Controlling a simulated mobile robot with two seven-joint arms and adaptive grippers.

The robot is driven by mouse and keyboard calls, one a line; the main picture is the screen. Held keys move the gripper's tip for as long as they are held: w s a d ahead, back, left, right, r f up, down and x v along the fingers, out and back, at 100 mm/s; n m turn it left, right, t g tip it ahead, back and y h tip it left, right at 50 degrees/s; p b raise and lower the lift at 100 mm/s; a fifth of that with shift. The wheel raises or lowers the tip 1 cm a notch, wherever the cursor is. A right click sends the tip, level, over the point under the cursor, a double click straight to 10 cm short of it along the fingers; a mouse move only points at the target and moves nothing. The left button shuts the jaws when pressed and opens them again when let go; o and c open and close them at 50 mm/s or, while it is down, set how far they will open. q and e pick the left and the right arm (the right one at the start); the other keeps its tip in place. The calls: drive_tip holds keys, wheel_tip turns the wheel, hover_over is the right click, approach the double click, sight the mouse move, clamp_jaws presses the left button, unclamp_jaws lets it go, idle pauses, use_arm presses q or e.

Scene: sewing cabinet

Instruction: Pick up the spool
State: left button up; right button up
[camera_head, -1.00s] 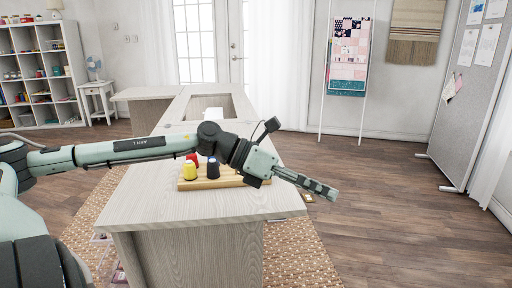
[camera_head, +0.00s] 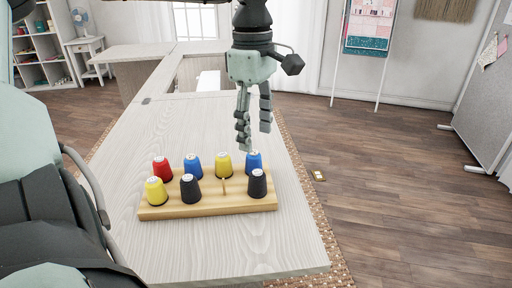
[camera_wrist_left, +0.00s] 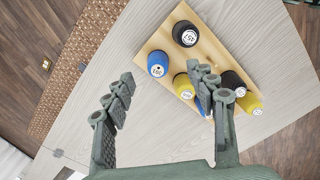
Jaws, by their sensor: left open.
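A light wooden rack (camera_head: 215,208) on the cabinet top holds several thread spools. The back row has a red spool (camera_head: 161,168), a blue spool (camera_head: 192,166), a yellow spool (camera_head: 223,166) and another blue spool (camera_head: 254,162). The front row has a yellow spool (camera_head: 156,191), a dark spool (camera_head: 190,189), a bare peg (camera_head: 223,185) and a dark spool (camera_head: 257,184). My left gripper (camera_head: 255,136) is open and empty, pointing down above and behind the rack's right end. In the left wrist view its fingers (camera_wrist_left: 160,95) are apart; one partly hides a blue spool. My right gripper is not in view.
A small yellow and dark object (camera_head: 318,175) lies on the floor right of the cabinet; it is too small to identify surely. The cabinet top (camera_head: 250,235) is clear in front of the rack. A white table (camera_head: 92,62) stands at the back left.

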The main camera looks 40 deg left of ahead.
sight(254, 156)
use_arm(q)
drive_tip(key=shift+w+a+f, duration=0.15)
drive_tip(key=shift+a, duration=0.3)
wheel_tip(254, 156, down, 7)
drive_tip(key=shift+f, duration=0.1)
drive_tip(key=c, duration=0.9)
